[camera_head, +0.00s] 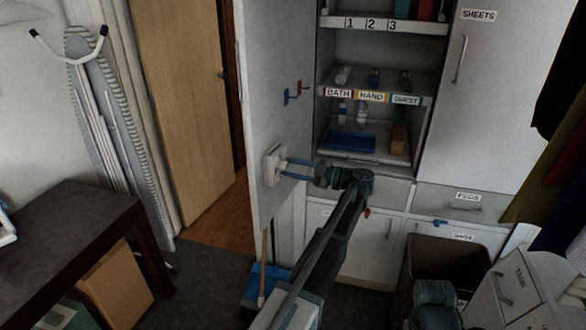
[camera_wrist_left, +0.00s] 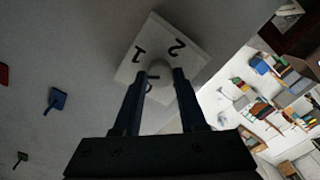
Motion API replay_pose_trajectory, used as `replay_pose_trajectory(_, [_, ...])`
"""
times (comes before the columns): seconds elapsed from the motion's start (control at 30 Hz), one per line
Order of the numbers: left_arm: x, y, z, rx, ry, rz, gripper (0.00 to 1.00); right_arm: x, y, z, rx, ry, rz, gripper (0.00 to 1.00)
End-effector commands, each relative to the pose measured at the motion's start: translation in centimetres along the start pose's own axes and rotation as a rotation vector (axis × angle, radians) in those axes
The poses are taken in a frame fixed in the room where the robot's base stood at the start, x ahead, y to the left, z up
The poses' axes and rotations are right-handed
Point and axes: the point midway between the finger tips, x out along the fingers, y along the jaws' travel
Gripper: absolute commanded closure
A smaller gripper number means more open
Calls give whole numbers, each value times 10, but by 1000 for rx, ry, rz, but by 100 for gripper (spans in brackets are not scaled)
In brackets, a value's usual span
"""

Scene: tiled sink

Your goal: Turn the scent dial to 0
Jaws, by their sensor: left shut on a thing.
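The scent dial (camera_head: 271,168) is a white box on the side panel of the tall white cabinet. In the left wrist view its square plate (camera_wrist_left: 186,45) shows the numerals 1 and 2, and another mark partly hidden under the knob. The pale round knob (camera_wrist_left: 159,69) sits between the two fingers. My left gripper (camera_head: 285,163) reaches it from the right, shut on the knob; it also shows in the left wrist view (camera_wrist_left: 159,76). I cannot tell which number the knob points at.
Red and blue hooks (camera_head: 296,92) sit on the panel above the dial. Open shelves (camera_head: 375,25) with labels and bottles stand right of it. A dark bin (camera_head: 455,250) and a white box (camera_head: 535,290) stand at lower right. A wooden door (camera_head: 185,95) is at left.

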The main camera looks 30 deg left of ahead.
Motion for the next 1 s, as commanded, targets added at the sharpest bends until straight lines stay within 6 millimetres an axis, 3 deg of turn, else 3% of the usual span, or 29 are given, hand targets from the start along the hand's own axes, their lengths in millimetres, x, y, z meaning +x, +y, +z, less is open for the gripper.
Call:
replay_pose_trajectory(0.5, [0,-2,0,-434,-14,-8,100,-2,0,0,0,0,0,50])
replay_pose_trajectory(1.0, [0,-2,0,-612,-18,-9,100,-3,0,0,0,0,0,50])
